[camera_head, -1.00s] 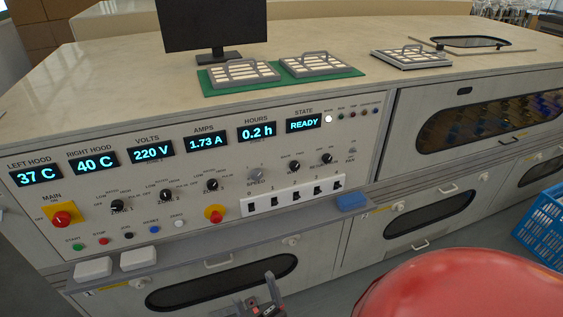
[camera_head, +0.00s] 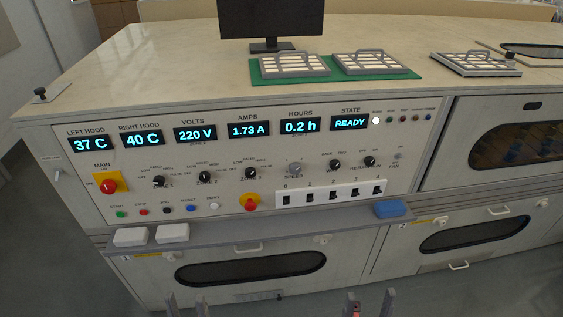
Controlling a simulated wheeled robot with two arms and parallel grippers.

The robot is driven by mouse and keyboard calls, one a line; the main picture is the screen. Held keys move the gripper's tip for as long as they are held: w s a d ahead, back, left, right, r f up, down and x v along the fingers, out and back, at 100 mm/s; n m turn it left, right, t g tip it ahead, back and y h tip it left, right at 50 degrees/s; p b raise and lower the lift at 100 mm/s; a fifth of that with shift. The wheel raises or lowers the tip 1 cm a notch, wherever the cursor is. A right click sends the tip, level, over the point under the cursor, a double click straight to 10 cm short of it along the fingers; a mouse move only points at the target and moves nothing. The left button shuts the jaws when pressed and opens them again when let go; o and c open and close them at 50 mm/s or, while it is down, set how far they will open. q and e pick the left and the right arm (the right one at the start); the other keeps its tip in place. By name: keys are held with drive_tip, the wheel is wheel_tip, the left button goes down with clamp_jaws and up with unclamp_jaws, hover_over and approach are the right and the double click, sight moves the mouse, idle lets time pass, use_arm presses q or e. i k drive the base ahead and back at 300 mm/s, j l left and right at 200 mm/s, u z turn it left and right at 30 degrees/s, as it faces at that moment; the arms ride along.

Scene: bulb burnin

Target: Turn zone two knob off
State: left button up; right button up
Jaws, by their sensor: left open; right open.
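The zone two knob (camera_head: 204,177) is the middle one of three small black knobs on the grey front panel (camera_head: 75,185). The zone one knob (camera_head: 158,181) is to its left and the zone three knob (camera_head: 250,173) to its right. Its pointer is too small to read surely. My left gripper (camera_head: 187,304) shows only its fingertips at the bottom edge, open and empty, well below the panel. My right gripper (camera_head: 372,303) is also at the bottom edge, open and empty. Neither touches any knob.
A red-and-yellow main switch (camera_head: 108,185) and another red knob (camera_head: 250,202) flank the zone knobs. The space before the panel is clear.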

sight(204, 177)
drive_tip(key=i+j, duration=0.1)
drive_tip(key=j, duration=0.45)
drive_tip(key=j+u, duration=0.1)
drive_tip(key=j, duration=0.5)
drive_tip(key=i+j, duration=0.15)
drive_tip(key=j, duration=0.4)
drive_tip(key=u, duration=0.05)
